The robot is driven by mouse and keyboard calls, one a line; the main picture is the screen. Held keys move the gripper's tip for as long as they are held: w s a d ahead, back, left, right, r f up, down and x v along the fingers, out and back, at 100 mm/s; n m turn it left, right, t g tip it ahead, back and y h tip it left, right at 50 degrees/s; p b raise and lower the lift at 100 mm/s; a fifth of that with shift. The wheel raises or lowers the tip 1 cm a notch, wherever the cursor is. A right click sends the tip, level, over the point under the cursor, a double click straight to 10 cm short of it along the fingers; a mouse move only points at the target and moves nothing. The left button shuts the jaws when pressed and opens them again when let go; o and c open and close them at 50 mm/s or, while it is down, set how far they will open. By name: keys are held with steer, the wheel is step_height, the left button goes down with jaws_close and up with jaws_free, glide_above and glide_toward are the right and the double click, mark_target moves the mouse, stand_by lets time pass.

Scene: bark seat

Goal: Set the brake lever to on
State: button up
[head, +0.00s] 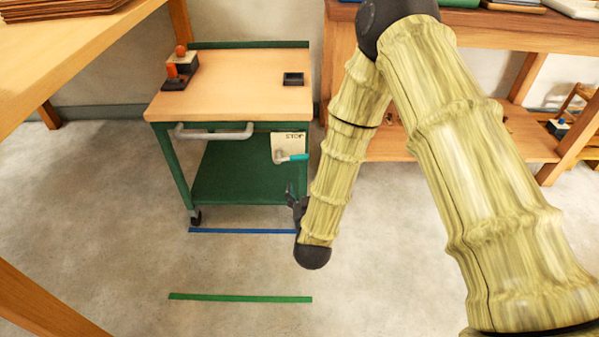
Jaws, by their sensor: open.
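The brake lever (296,157) has a teal grip and sits at the right front of a green cart with a wooden top (235,95). The lever lies roughly level, its grip pointing right, beside a pale label card (290,141) whose writing appears upside down. My gripper (294,201) is dark and open, below the lever near the cart's right front leg. It is apart from the lever and partly hidden behind my forearm. I cannot read an on or off mark.
A grey handle (213,131) spans the cart's front left. A block with orange-topped parts (180,68) and a small dark tray (293,79) sit on top. A blue strip (242,231) and a green strip (240,298) mark the open floor. Wooden benches stand left and right.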

mark_target(299, 160)
steer(key=w+b, duration=0.2)
steer(key=w, duration=0.1)
steer(key=w+a+t+b, duration=0.1)
steer(key=w+b, duration=0.1)
steer(key=w, duration=0.2)
steer(key=w+a+t+b, duration=0.1)
steer(key=w+b, duration=0.1)
steer(key=w, duration=0.2)
steer(key=shift+a+r+h, duration=0.25)
steer(key=shift+r+h, duration=0.05)
steer(key=shift+w+r+b, duration=0.1)
steer(key=shift+w+b, duration=0.35)
steer(key=shift+w, duration=0.45)
steer(key=c, duration=1.5)
steer(key=shift+o, duration=0.2)
steer(key=shift+d, duration=0.1)
